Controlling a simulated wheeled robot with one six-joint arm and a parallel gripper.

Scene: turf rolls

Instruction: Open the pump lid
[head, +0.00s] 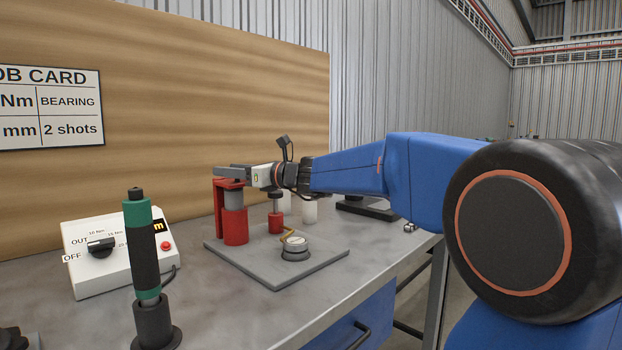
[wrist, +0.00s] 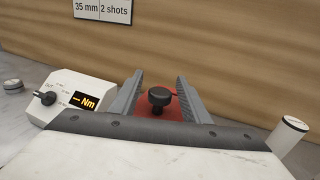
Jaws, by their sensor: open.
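My gripper (head: 232,172) is open, its two grey fingers pointing left above the back of the base plate in the head view. In the wrist view, my gripper (wrist: 158,90) has its fingers apart, with a black knob (wrist: 160,97) over a red surface (wrist: 158,112) showing between them. I cannot tell whether the fingers touch it. A tall red cylinder (head: 236,228) with a grey upper section stands below the fingers. A smaller red pot (head: 276,222) with a dark cap stands beside it. Which red part the wrist view shows is unclear.
A grey base plate (head: 280,273) also carries a round gauge-like part (head: 295,243). A white control box (head: 112,265) with a knob stands left; a green-and-black tool (head: 142,245) stands upright in front. White cylinders (head: 310,209) stand behind the pot. The bench front is partly clear.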

